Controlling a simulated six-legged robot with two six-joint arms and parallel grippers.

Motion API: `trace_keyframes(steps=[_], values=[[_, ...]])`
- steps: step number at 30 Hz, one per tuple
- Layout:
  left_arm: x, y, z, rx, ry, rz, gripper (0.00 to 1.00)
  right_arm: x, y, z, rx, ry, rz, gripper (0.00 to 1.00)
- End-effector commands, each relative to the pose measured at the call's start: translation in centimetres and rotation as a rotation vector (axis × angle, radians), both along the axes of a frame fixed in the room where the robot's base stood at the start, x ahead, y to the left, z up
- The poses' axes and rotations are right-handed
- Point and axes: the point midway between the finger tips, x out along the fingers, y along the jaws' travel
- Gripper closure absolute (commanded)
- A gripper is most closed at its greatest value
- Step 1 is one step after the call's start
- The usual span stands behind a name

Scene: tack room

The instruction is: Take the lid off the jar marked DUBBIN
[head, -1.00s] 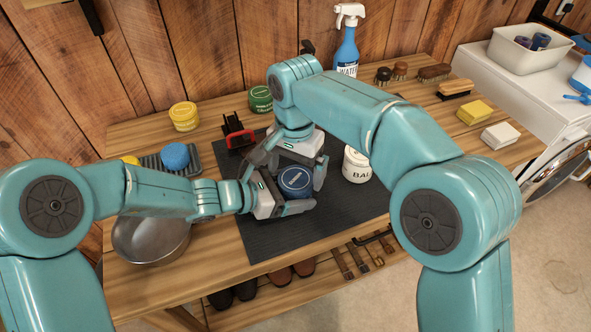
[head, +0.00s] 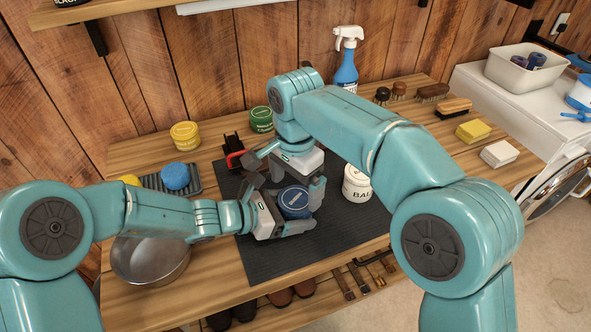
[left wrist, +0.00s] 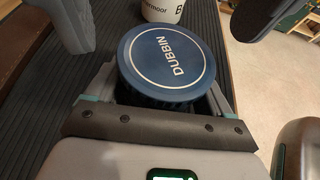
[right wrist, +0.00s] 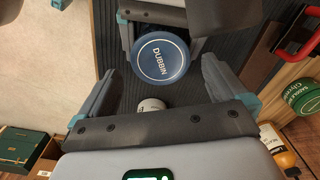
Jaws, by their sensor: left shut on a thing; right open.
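The blue jar marked DUBBIN (left wrist: 167,60) has its flat blue lid (head: 295,201) on; the lettering reads clearly in both wrist views. My left gripper (head: 284,209) is shut around the jar's side, with a finger on each side below the lid. Whether the jar touches the mat is hidden. My right gripper (head: 285,180) is open and empty just behind and above the jar, its fingers apart. In the right wrist view the lid (right wrist: 160,60) lies beyond the open fingers, not between them.
A dark ribbed mat (head: 270,262) lies under the work. A white jar reading BAL (head: 356,187) stands close right. A green tin (head: 261,119), yellow tin (head: 185,135) and red-handled item (head: 235,160) stand behind. A metal bowl (head: 150,262) is at left. The mat's front is clear.

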Motion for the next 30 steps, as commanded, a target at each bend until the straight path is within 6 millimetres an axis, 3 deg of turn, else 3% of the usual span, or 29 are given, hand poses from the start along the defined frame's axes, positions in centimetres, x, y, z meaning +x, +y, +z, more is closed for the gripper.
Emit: trace_keyframes(steps=[6, 15, 16, 21, 25, 30], values=[[0.0, 0.0, 0.0, 0.000, 0.000, 0.000, 1.00, 0.0, -0.1, -2.3, -0.001, 0.001, -0.001, 0.00], [0.0, 0.0, 0.0, 0.000, 0.000, 0.000, 1.00, 0.0, 0.0, -2.6, 0.001, -0.001, 0.000, 0.00], [0.0, 0.0, 0.0, 0.000, 0.000, 0.000, 1.00, 0.0, 0.0, -2.6, 0.001, -0.001, 0.000, 0.06], [0.0, 0.0, 0.0, 0.000, 0.000, 0.000, 1.00, 0.0, 0.0, -2.6, 0.000, 0.000, 0.000, 0.57], [0.0, 0.0, 0.0, 0.000, 0.000, 0.001, 1.00, 0.0, 0.0, -2.6, 0.000, 0.000, 0.039, 0.57], [0.0, 0.0, 0.0, 0.000, 0.000, 0.001, 1.00, 0.0, 0.0, -2.5, 0.000, 0.000, 0.248, 0.57]])
